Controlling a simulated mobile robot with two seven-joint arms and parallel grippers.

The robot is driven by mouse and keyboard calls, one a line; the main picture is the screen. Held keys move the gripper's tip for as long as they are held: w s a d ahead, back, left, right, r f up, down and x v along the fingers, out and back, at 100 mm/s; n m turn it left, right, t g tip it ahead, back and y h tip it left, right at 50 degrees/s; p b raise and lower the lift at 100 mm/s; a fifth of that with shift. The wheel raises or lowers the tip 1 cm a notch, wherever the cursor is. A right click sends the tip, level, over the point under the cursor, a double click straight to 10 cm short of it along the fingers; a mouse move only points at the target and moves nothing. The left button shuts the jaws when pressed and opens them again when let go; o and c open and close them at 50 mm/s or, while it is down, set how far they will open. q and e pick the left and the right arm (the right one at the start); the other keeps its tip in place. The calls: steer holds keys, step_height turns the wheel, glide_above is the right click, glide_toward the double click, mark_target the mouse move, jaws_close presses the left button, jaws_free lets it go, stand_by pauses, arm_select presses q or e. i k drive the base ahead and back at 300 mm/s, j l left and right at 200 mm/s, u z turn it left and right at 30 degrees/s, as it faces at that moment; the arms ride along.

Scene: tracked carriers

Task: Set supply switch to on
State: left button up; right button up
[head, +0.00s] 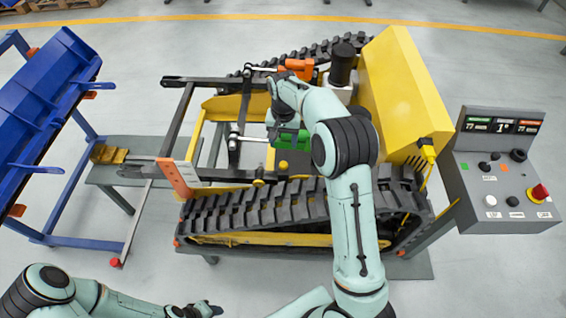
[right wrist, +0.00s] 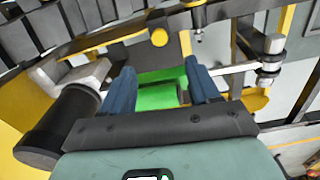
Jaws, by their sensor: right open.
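The grey control panel (head: 470,190) stands at the right in the head view. It carries several black knobs (head: 513,201), a white button (head: 490,200) and a red mushroom button (head: 539,191) on yellow. Its labels are too small to read, so I cannot tell which control is the supply switch or how it is set. My right gripper (head: 276,128) is over the tracked carrier, far left of the panel. In the right wrist view its blue fingers (right wrist: 160,72) are open, with a green cylinder (right wrist: 160,92) showing between them; contact is unclear. My left gripper (head: 205,309) is at the bottom edge, its jaws unclear.
The yellow tracked carrier (head: 410,95) fills the middle, with black tracks (head: 260,210) and an orange cylinder (head: 300,67). A blue bin on a blue frame (head: 45,95) stands at the left. Three small displays (head: 502,125) top the panel. Floor right of the panel is clear.

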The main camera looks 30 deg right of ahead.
mark_target(540, 193)
steer(key=k, duration=1)
